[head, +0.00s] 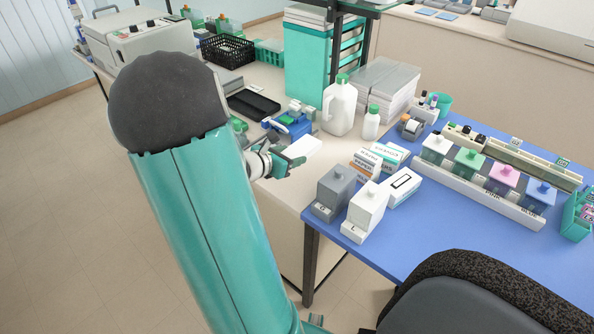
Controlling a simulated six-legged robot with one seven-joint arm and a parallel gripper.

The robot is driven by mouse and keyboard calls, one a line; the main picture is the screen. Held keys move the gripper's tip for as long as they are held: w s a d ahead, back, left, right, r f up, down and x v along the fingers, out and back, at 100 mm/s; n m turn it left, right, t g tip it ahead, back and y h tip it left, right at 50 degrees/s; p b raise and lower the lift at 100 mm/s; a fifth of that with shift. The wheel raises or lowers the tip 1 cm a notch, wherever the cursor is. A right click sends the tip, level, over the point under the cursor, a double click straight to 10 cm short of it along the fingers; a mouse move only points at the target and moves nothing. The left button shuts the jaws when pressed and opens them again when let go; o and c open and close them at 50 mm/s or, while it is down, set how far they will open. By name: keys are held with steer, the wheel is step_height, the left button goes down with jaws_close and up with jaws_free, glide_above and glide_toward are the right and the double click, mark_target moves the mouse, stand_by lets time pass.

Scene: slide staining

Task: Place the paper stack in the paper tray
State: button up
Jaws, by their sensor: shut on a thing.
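My gripper (290,159) is near the middle of the head view, at the end of my teal arm. It is shut on a small white block, which looks like the paper stack (304,147). The stack appears in front of the white bench, left of the blue table; its height above them is hard to tell. A flat black tray (253,104) lies on the bench behind, up and left of the gripper. I cannot tell if this is the paper tray. My arm hides part of the bench to its left.
A blue device (290,124), a white jug (339,106) and a small bottle (371,123) stand behind the gripper. Small boxes (365,164) and grey and white lidded containers (334,191) stand on the blue table (440,228). A chair (470,290) is at front right.

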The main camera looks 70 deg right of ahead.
mark_target(298, 178)
steer(key=shift+s+d+f, duration=0.2)
steer(key=shift+s+f, duration=0.85)
steer(key=shift+f, duration=0.2)
steer(key=shift+s+f, duration=0.15)
steer(key=shift+f, duration=1.55)
steer(key=shift+f, duration=0.15)
steer(key=o, duration=1)
steer(key=shift+o, duration=0.2)
steer(key=v, duration=1.2)
